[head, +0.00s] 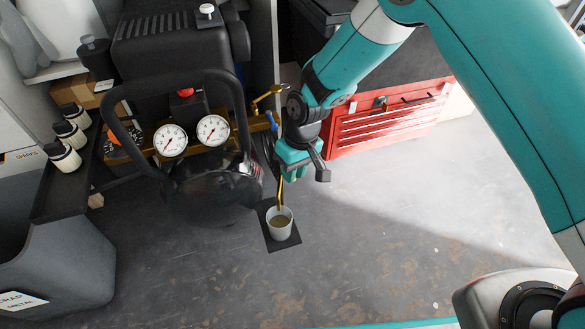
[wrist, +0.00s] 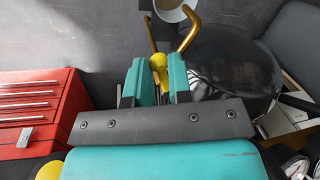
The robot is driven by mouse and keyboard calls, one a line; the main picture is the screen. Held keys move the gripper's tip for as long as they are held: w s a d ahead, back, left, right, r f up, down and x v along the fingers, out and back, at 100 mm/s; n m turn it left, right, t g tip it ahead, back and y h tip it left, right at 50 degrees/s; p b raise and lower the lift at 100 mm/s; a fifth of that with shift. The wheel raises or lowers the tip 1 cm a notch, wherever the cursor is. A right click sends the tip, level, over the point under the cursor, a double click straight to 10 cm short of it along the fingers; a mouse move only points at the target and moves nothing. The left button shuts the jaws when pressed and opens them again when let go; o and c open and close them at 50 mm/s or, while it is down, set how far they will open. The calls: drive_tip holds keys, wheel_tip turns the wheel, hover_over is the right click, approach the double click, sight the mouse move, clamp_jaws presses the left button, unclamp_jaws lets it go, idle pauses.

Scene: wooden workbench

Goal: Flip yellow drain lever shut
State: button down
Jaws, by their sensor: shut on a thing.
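The yellow drain lever (wrist: 158,62) shows its rounded end between my gripper's (wrist: 160,82) teal fingers in the wrist view. The fingers are shut on it. Brass drain pipes (wrist: 188,34) run beside and beyond it, over the mouth of a white cup (wrist: 171,10). In the head view my gripper (head: 287,174) is low at the right side of the black compressor tank (head: 210,195) and hides the lever. The brass pipe (head: 279,193) reaches down to the cup (head: 280,231), which holds brownish liquid. The lever's exact angle cannot be told.
The cup stands on a dark mat (head: 268,242) on the floor. The compressor has two gauges (head: 171,140), a black handle and a small blue lever (head: 272,122). A red tool chest (head: 385,125) stands behind at right. The floor to the right is clear.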

drive_tip(key=shift+w+d+n+g+h+p, duration=0.25)
drive_tip(key=shift+w+n+p, duration=0.6)
drive_tip(key=shift+n, duration=1.3)
drive_tip(key=shift+w+d+n+g+h+p, duration=0.1)
drive_tip(key=shift+w+d+n+h+p, duration=0.55)
drive_tip(key=shift+n, duration=1.45)
drive_tip(key=shift+w+a+n+g+h+p, duration=0.1)
drive_tip(key=shift+w+n+g+h+p, duration=0.1)
drive_tip(key=shift+w+n+p, duration=1.45)
drive_tip(key=shift+s+n+b, duration=0.4)
drive_tip(key=shift+s+n, duration=0.2)
drive_tip(key=shift+s, duration=0.1)
drive_tip(key=c, duration=1.2)
unclamp_jaws()
